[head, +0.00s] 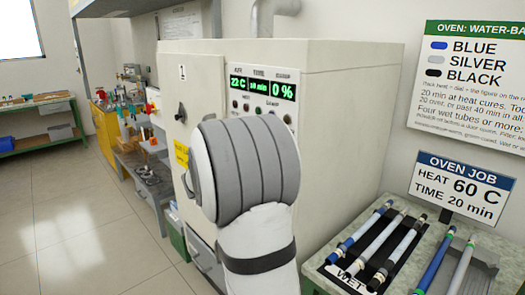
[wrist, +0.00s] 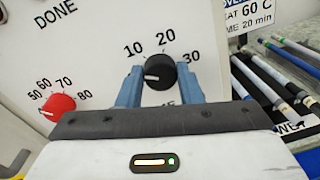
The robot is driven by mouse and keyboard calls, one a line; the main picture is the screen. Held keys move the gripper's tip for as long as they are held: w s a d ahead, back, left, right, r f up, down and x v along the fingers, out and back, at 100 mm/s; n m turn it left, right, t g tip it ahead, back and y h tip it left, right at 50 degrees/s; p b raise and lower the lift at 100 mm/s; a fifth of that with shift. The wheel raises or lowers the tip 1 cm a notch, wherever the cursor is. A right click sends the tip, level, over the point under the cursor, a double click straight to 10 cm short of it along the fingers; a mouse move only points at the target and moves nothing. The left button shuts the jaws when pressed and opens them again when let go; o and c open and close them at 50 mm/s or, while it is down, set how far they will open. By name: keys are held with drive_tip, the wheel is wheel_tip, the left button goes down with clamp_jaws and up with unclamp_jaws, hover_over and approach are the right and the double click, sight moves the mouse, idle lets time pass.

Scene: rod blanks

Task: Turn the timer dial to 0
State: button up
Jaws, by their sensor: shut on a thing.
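The black timer dial (wrist: 159,71) is on the white oven front in the wrist view. The numbers 10, 20 and 30 show around it; no 0 is visible. Its white pointer line points left and slightly down, below the 10 mark. My gripper (wrist: 159,78) is shut on the dial, with one blue finger on each side. The oven (head: 330,130) stands in the middle of the head view, where my arm hides the dial and my gripper. Its display (head: 262,88) shows 22 C, a minutes figure that looks like 10, and 0 %.
A red dial (wrist: 58,104) marked 50 to 80 sits left of my gripper. A rack (head: 330,275) with several coloured rods and a WET label stands at right, below an OVEN JOB sign (head: 462,187) reading 60 C, 20 min. A cluttered bench (head: 140,155) is at left; floor there is clear.

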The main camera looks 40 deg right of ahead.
drive_tip(key=shift+w+d+r+n+p, duration=0.1)
drive_tip(key=shift+r+n+p, duration=0.05)
drive_tip(key=shift+n+p, duration=1.4)
drive_tip(key=shift+r+n+p, duration=0.1)
drive_tip(key=shift+n+p, duration=1.15)
drive_tip(key=shift+p, duration=0.45)
drive_tip(key=shift+f, duration=0.1)
drive_tip(key=o, duration=0.8)
drive_tip(key=shift+d+f, duration=0.1)
drive_tip(key=shift+o, duration=0.9)
